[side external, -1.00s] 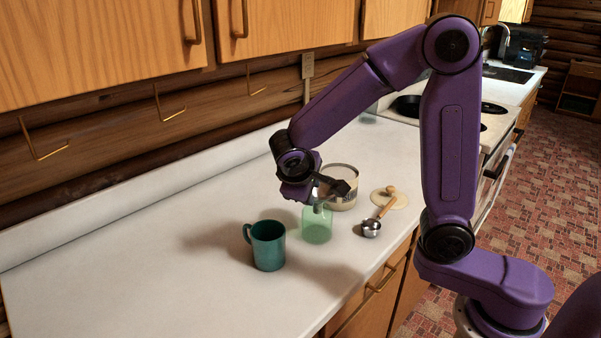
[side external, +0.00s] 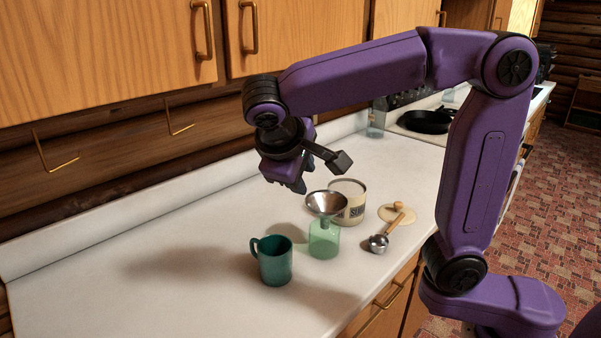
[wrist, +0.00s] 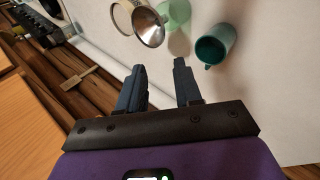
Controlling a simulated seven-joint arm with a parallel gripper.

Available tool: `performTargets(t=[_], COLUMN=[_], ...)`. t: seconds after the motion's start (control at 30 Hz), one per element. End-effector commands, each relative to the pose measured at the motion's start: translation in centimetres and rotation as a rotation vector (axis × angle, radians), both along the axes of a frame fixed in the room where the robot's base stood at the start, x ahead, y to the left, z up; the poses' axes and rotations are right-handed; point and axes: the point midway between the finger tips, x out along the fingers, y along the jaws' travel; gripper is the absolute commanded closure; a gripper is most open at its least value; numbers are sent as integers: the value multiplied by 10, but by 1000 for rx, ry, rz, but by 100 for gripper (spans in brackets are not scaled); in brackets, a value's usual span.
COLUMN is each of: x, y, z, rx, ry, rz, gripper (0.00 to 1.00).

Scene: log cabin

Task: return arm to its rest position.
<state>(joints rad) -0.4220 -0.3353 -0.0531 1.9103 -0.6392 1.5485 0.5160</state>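My gripper (wrist: 160,80) is open and empty in the wrist view, with a clear gap between its two dark fingers. In the side view my gripper (side external: 290,180) hangs above the counter, up and to the left of a metal funnel (side external: 326,203). The funnel sits upright on top of a green translucent bottle (side external: 323,241). The wrist view also shows the funnel (wrist: 149,30) and the bottle (wrist: 176,12), apart from the fingers. A teal mug (side external: 273,262) stands left of the bottle and shows in the wrist view (wrist: 215,45).
A labelled canister (side external: 350,208) stands behind the bottle. A metal scoop (side external: 379,243) and a round lid (side external: 390,214) with a knob lie to the right on the white counter (side external: 150,280). Upper cabinets (side external: 330,30) hang above. The counter's left part is clear.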

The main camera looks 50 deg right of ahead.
Motion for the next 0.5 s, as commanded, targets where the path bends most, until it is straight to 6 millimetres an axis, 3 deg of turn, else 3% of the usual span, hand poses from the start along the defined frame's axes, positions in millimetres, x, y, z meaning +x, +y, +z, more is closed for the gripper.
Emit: performTargets(t=[0.37, 0.5], x=[0, -3], y=[0, -3], z=[0, -9], rx=[2, 25], ry=[3, 33], rz=[4, 44], gripper=[66, 66])
